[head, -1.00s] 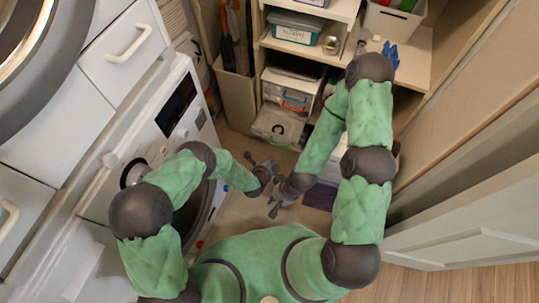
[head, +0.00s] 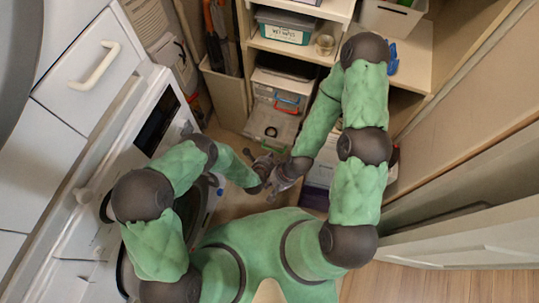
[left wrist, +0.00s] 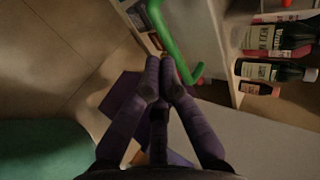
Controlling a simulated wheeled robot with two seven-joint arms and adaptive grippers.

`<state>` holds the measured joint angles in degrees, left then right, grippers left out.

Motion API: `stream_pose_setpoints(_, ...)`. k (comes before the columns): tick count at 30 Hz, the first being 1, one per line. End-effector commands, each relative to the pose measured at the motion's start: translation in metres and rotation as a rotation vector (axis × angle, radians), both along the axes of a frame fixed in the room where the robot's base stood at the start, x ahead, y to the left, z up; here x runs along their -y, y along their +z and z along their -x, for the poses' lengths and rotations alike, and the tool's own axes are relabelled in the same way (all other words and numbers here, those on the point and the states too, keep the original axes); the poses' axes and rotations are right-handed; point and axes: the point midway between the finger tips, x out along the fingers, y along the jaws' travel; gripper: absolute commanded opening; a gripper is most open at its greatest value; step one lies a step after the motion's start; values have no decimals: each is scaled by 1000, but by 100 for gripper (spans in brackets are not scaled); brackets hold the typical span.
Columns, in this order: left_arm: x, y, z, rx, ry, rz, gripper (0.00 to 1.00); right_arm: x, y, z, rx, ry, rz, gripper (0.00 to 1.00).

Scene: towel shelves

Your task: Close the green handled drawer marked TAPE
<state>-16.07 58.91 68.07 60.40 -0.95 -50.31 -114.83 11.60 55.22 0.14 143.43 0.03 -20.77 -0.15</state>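The drawer with the green handle (head: 271,147) is the lowest of the shelf drawers (head: 278,124) in the head view. It sticks out past the drawers above it, and a dark round item shows inside. I cannot read its label. The green handle (left wrist: 174,42) is large in the left wrist view, just beyond my left fingertips. My left gripper (head: 262,159) is at the handle's front; its fingers (left wrist: 164,62) are together, with nothing visible between them. I cannot tell whether they touch the handle. My right gripper (head: 273,192) is just below it, small and partly unclear.
Blue and orange handled drawers (head: 277,97) sit above. A teal labelled box (head: 284,27) and a glass jar (head: 324,45) stand on the upper shelf. A white washing machine (head: 120,150) is at left, a purple-fronted box (head: 317,197) at right. Bottles (left wrist: 277,70) show in the wrist view.

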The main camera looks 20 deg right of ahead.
Motion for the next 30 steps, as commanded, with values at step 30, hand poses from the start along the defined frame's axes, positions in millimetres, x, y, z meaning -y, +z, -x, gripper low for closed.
stream_pose_setpoints(30,84,-1,-124,0,-1,1,0,0,0,0,0,0,0,22)
